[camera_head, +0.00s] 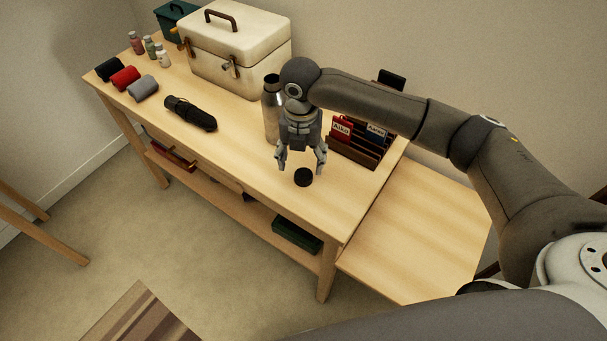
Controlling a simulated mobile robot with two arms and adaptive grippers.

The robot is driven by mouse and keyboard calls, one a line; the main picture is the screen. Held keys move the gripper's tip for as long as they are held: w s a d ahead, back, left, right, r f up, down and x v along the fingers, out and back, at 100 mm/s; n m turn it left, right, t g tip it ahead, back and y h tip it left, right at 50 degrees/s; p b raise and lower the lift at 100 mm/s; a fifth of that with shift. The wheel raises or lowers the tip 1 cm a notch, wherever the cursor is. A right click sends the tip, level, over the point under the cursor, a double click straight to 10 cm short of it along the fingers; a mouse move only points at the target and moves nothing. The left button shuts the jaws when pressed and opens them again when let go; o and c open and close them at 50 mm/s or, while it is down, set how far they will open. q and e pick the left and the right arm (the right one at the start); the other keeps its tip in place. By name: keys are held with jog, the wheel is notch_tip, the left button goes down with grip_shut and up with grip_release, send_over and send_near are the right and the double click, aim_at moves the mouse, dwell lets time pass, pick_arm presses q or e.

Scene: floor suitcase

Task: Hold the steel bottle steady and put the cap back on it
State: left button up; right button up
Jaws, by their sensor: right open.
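The steel bottle (270,105) stands upright on the wooden table, partly hidden behind my right gripper. Its top looks dark. A round black cap (303,177) lies on the table in front of the bottle, near the table's front edge. My right gripper (301,172) points down with its fingers apart, one to each side of the cap as seen from here. I cannot tell how far above the table the fingertips are. The gripper holds nothing that I can see. My left gripper is not in view.
A cream case (232,62) stands at the back, with small bottles (150,48) and rolled cloths (125,77) to its left. A black folded umbrella (191,113) lies left of the steel bottle. A dark organizer (355,154) stands at right. The table's front middle is clear.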

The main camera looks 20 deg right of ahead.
aim_at(304, 174)
jog(key=f, duration=0.4)
jog(key=shift+s+d+f, duration=0.2)
jog(key=shift+f, duration=0.2)
jog(key=c, duration=0.7)
